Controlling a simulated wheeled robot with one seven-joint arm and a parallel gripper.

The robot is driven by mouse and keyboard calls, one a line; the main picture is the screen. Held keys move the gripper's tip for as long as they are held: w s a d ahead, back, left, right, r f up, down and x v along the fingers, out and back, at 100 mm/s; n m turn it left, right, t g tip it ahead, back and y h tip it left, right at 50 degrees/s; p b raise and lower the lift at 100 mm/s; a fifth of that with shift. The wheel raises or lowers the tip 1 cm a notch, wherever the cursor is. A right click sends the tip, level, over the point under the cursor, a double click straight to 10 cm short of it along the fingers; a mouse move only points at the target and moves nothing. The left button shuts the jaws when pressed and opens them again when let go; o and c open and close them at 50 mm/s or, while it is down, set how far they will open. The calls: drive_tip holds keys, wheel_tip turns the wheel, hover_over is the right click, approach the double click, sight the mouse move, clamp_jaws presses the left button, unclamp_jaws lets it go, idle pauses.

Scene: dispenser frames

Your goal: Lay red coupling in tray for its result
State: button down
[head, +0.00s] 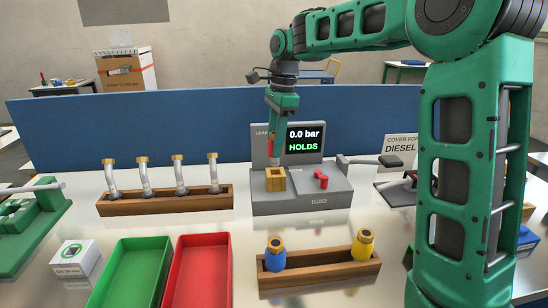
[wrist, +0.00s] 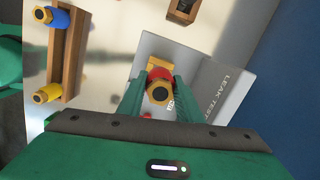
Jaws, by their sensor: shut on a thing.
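The red coupling (wrist: 159,78) with its brass hex end shows between my fingers in the wrist view. My gripper (head: 274,150) is shut on it, above the brass block (head: 275,181) on the grey leak tester (head: 300,200). I cannot tell whether the coupling touches the block. A green tray (head: 104,303) and a red tray (head: 232,262) lie side by side at the front left; the visible parts of both look empty.
A wooden rack (head: 318,280) holds a blue coupling (head: 275,254) and a yellow coupling (head: 363,247). Another rack (head: 165,204) holds several bent metal pipes. A white box (head: 73,260) stands left of the green tray. A blue panel (head: 90,125) closes the back.

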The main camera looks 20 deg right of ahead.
drive_tip(key=shift+w+r, duration=0.1)
drive_tip(key=shift+r, duration=4.95)
